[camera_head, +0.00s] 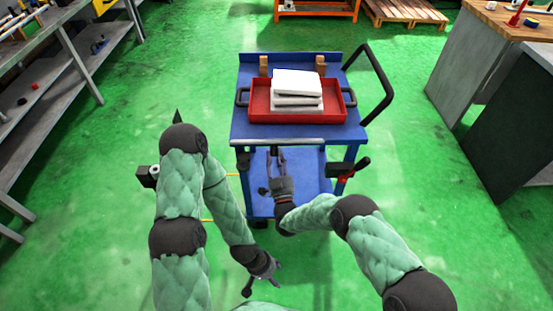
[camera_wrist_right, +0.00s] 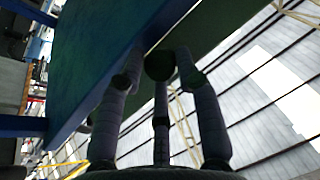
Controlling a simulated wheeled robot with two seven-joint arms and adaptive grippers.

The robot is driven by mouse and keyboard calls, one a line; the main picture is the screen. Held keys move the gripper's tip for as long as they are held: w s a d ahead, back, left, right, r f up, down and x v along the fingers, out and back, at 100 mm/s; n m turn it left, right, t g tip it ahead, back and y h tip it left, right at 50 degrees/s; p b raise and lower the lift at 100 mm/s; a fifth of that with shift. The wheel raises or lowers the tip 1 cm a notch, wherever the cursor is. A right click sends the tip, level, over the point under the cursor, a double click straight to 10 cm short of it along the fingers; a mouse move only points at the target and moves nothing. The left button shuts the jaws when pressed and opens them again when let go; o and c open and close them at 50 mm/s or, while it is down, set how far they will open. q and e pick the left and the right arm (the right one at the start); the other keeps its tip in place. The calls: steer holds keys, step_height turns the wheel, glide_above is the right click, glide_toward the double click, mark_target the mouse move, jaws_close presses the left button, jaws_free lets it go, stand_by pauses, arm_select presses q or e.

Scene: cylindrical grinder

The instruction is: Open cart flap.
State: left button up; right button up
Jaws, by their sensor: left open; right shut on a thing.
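The blue cart (camera_head: 240,124) stands ahead of me, its top level. The cart flap (camera_head: 305,142) shows as a narrow pale edge along the cart's near side, and I cannot tell its angle. My right gripper (camera_head: 275,152) is at this edge from below, shut on the flap; its fingertips are partly hidden under it. In the right wrist view the gripper's fingers (camera_wrist_right: 162,65) reach up against the underside of a dark blue-green panel (camera_wrist_right: 95,60). My left gripper (camera_head: 262,284) is open and empty, low in front of the cart and apart from it.
A red tray (camera_head: 257,103) with stacked white blocks (camera_head: 297,80) lies on the cart top. A black handle (camera_head: 378,75) rises at the cart's right. Shelves (camera_head: 75,75) stand left and a workbench (camera_head: 465,75) right. Green floor is clear on both sides.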

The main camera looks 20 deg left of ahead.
steer(key=shift+w+a+f+n+t+y, duration=0.2)
steer(key=shift+f+n+t+y, duration=0.2)
steer(key=shift+t+y, duration=0.2)
steer(key=shift+w+a+f+n+t+y, duration=0.1)
steer(key=shift+a+f+n+t+y, duration=0.15)
steer(key=shift+f+t+y, duration=0.35)
steer(key=shift+r, duration=0.15)
steer(key=o, duration=0.9)
steer(key=shift+o, duration=0.7)
steer(key=shift+w+a, duration=0.1)
steer(key=v, duration=1.2)
